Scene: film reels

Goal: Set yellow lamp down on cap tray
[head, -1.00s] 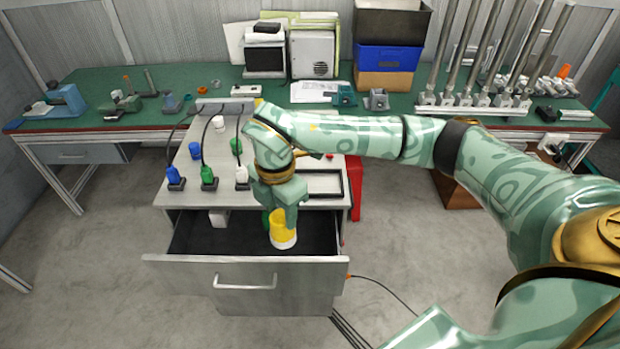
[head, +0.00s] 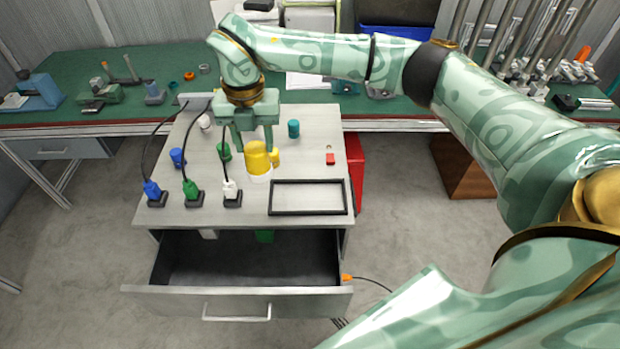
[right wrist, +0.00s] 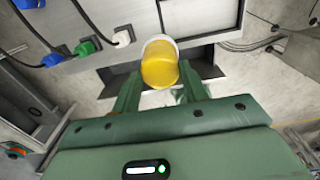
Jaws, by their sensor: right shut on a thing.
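My right gripper (head: 254,148) is shut on the yellow lamp (head: 258,158), which has a yellow body and a white lower part. It holds the lamp upright over the grey cabinet top, to the left of the cap tray. In the right wrist view the lamp (right wrist: 159,66) shows between the two fingers. The cap tray (head: 308,181) is a rectangle with a black rim and looks empty, lying at the front right of the cabinet top. The gap between lamp and cabinet top is hard to judge. My left gripper is not in view.
Blue, green and white plugs with cables (head: 192,191) stand on the cabinet's left side. Small coloured caps stand behind, including a teal one (head: 293,128) and a red piece (head: 330,159). The drawer (head: 250,262) below is open. A green workbench (head: 120,85) is behind.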

